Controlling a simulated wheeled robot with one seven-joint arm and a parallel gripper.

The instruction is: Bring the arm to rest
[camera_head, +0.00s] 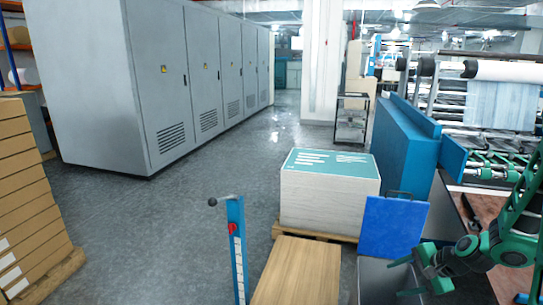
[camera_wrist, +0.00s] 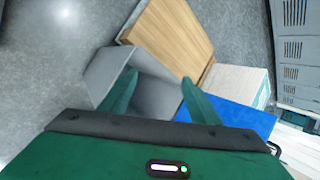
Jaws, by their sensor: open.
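My gripper (camera_head: 402,278) is green and shows at the lower right of the head view, beside a blue panel and over a grey box. My arm reaches in from the right edge. In the wrist view my gripper (camera_wrist: 158,80) has its two green fingers spread apart, with nothing held between them. The grey open-topped box (camera_wrist: 100,72) lies beyond the fingers. It also shows partly in the head view (camera_head: 375,282), below the blue panel.
A blue panel (camera_head: 393,225) stands close to my gripper. A wooden board (camera_head: 297,272) and a white stack with a green top (camera_head: 328,200) are left of it. A blue post (camera_head: 237,250) stands further left. Machinery (camera_head: 500,110) fills the right. Grey floor (camera_head: 190,190) is clear by the cabinets.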

